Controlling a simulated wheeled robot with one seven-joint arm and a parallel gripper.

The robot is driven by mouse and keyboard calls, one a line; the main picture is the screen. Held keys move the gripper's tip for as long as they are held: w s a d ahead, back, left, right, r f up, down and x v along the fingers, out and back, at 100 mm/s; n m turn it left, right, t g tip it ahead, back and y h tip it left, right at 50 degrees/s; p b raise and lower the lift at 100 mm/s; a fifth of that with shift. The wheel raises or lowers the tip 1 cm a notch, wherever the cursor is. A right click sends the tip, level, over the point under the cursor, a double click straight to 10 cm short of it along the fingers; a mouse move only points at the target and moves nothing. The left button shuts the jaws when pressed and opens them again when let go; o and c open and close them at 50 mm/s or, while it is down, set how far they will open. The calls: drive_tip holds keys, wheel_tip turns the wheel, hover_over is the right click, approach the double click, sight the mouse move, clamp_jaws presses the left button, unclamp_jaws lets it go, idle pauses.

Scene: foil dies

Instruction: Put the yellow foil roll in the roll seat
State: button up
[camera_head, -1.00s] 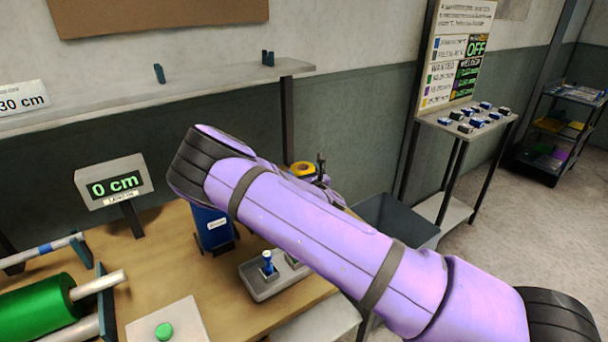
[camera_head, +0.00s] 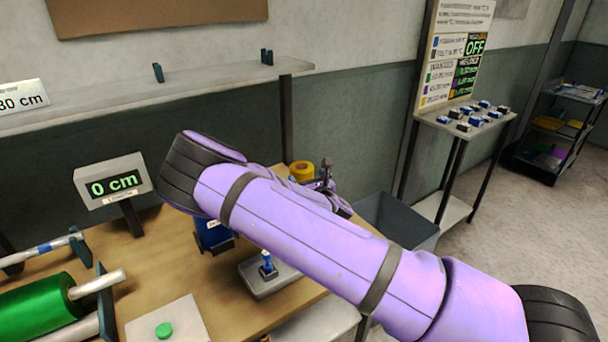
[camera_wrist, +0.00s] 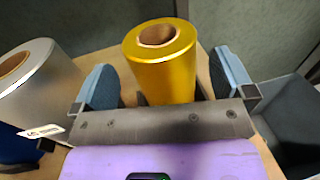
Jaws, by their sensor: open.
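The yellow foil roll (camera_wrist: 163,72) stands upright on the table in the wrist view, its hollow core facing up. It also shows in the head view (camera_head: 301,171), partly hidden behind my arm. My gripper (camera_wrist: 163,88) is open, with one blue-grey fingertip on each side of the yellow roll and visible gaps between. In the head view my gripper (camera_head: 326,183) is small and close to the roll. On the table's left, the machine carries a green roll (camera_head: 38,308) on a shaft. I cannot tell which part is the roll seat.
A silver roll (camera_wrist: 38,92) stands left of my gripper, close to its left finger. A grey bin (camera_head: 398,222) stands beyond the table's right edge. A display reading 0 cm (camera_head: 114,187) and a control box (camera_head: 262,276) stand on the table.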

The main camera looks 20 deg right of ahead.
drive_tip(key=shift+s+d, duration=0.15)
drive_tip(key=shift+s, duration=0.8)
drive_tip(key=shift+s+d, duration=0.1)
drive_tip(key=shift+s, duration=0.8)
drive_tip(key=shift+d+r+m+h, duration=0.1)
drive_tip(key=shift+d+m+h, duration=0.2)
drive_tip(key=shift+m, duration=0.2)
drive_tip(key=s+d+r+m+g+h, duration=0.1)
drive_tip(key=d+r+m+g+h, duration=0.4)
drive_tip(key=m, duration=0.8)
drive_tip(key=s+d+r+m+g+y, duration=0.1)
drive_tip(key=s+r+m+g+y, duration=0.35)
drive_tip(key=s+r+m, duration=1.15)
drive_tip(key=s+r+m+g, duration=0.1)
drive_tip(key=s+r+m, duration=0.1)
drive_tip(key=s+r, duration=0.2)
drive_tip(key=s+r+m+g, duration=0.1)
drive_tip(key=s+r+m, duration=0.2)
drive_tip(key=s, duration=0.8)
drive_tip(key=s+r+m+g+h, duration=0.1)
drive_tip(key=s+r+m, duration=0.1)
drive_tip(key=s+r, duration=0.3)
drive_tip(key=s, duration=0.3)
drive_tip(key=shift+s, duration=0.25)
drive_tip(key=shift+a, duration=0.1)
